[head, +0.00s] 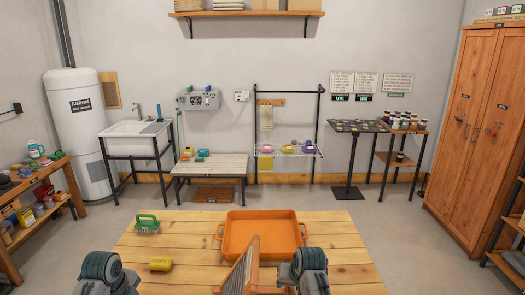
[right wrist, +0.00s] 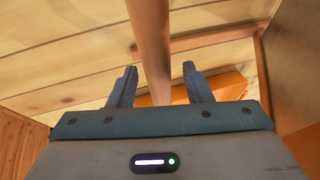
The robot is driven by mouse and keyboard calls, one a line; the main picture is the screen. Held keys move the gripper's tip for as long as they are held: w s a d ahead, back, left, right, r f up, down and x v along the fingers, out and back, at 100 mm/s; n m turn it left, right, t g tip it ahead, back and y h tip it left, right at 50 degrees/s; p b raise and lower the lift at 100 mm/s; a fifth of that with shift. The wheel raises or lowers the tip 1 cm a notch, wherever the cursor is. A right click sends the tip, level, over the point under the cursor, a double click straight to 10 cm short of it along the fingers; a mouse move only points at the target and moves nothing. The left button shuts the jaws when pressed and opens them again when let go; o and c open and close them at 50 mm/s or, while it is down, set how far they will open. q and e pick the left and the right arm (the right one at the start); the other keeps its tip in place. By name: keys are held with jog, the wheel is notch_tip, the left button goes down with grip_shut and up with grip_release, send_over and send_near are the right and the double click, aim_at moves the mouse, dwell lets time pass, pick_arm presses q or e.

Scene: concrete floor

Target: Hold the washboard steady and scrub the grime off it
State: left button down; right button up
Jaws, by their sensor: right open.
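The washboard (head: 239,274) stands tilted at the front middle of the wooden table, its lower part cut off by the picture edge. My right gripper (right wrist: 160,86) is open, with a wooden bar of the washboard (right wrist: 151,40) between its fingers; I cannot tell whether they touch it. In the head view the right wrist is just right of the washboard, its fingers mostly hidden. A green scrubbing brush (head: 147,225) sits at the table's back left. A yellow sponge (head: 161,264) lies nearer, right of my left gripper (head: 100,275), whose fingers I cannot make out.
An orange tray (head: 261,213) with handles stands behind the washboard on the wooden table (head: 345,250). The table's right side is clear. Beyond lie open floor, a sink (head: 137,130), a low bench (head: 212,164) and a tall cabinet (head: 475,125).

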jog(key=shift+r, duration=0.1)
grip_shut()
jog(key=shift+s+a+f, duration=0.15)
jog(key=shift+a+f, duration=0.05)
jog(key=shift+f, duration=0.1)
dwell(1.4)
